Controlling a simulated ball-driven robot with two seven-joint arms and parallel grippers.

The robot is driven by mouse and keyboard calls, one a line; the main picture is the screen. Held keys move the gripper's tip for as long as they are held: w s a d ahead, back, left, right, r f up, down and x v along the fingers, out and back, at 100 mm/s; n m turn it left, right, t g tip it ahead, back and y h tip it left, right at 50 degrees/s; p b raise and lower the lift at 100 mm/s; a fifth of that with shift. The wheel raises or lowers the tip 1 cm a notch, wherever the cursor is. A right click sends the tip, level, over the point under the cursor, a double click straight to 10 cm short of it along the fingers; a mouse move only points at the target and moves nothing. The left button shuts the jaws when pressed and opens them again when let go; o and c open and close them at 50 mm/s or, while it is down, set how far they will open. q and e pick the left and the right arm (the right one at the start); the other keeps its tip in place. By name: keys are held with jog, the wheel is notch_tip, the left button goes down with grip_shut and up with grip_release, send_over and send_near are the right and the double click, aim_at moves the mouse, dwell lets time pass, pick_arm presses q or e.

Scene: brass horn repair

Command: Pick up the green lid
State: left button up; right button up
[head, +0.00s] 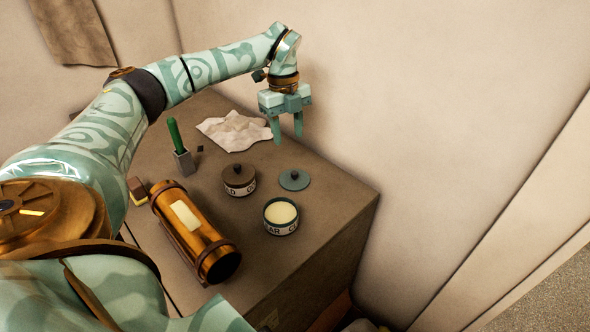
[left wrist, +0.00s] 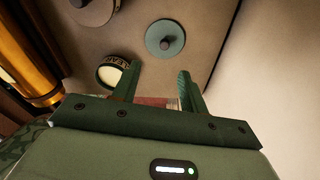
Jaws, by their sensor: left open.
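The green lid (head: 294,180), a flat teal-green disc with a dark knob, lies on the brown cabinet top near its right edge. It also shows in the left wrist view (left wrist: 165,38), beyond the fingertips. My left gripper (head: 288,138) is open and empty, fingers pointing down, above and behind the lid in the head view. In the left wrist view its two fingers (left wrist: 160,70) are spread, and neither touches the lid. My right gripper is out of view.
An open tin of cream (head: 281,217) stands just in front of the lid; a brown-lidded tin (head: 239,180) stands left of it. A brass cylinder (head: 196,231), a green-handled tool (head: 177,139) in a holder and a crumpled cloth (head: 234,130) are nearby. A wall rises behind.

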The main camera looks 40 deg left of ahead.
pick_arm(q)
send_over(294, 172)
jog(key=a, duration=0.1)
jog(key=f, duration=0.5)
jog(key=shift+s+f, duration=0.2)
jog(key=shift+f, duration=0.45)
jog(key=shift+d+f, duration=0.1)
jog(key=shift+f, duration=0.15)
jog(key=f, duration=0.3)
jog(key=f+b, duration=0.1)
jog(key=shift+w+d+f, duration=0.3)
jog(key=shift+d+f, duration=0.05)
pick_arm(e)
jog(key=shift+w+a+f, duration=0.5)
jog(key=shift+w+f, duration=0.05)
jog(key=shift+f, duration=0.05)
pick_arm(q)
jog(key=shift+c, duration=0.3)
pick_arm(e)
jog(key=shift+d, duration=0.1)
pick_arm(q)
grip_shut()
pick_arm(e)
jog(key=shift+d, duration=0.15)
